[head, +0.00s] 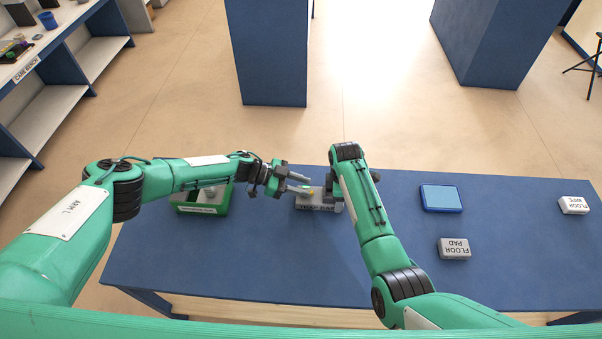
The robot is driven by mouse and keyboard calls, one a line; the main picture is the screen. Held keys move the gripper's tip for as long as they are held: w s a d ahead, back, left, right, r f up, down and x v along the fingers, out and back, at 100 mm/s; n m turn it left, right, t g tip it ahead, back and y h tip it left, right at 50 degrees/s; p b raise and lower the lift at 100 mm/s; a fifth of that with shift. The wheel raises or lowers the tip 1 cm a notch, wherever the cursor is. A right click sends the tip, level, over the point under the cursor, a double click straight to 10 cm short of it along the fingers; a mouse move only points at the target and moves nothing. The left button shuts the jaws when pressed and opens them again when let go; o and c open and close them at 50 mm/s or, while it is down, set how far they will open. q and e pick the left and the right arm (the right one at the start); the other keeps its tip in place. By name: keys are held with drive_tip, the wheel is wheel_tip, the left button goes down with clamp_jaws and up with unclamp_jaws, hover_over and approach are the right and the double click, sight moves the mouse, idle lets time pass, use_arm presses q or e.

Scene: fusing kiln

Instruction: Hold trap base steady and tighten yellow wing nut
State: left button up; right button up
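The trap base (318,207) is a small grey block with a dark-lettered label, lying on the blue table between my two arms. A small yellow wing nut (311,194) shows on top of it. My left gripper (311,186) reaches in from the left. Its two grey fingers are apart, with the tips over the trap base and the lower tip close to the wing nut. I cannot tell whether it touches. My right arm comes down over the base's right side. Its wrist hides most of the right gripper (336,195), so its grip on the base is unclear.
A green tray (203,210) sits under my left forearm. On the right lie a blue pad (441,198), a grey floor pad block (453,248) and a white floor wipe block (573,205). The table's (260,260) front middle is clear.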

use_arm(q)
wheel_tip(320, 180, up, 8)
idle(0.4)
use_arm(e)
drive_tip(key=o, duration=1.1)
drive_tip(key=shift+c, duration=0.2)
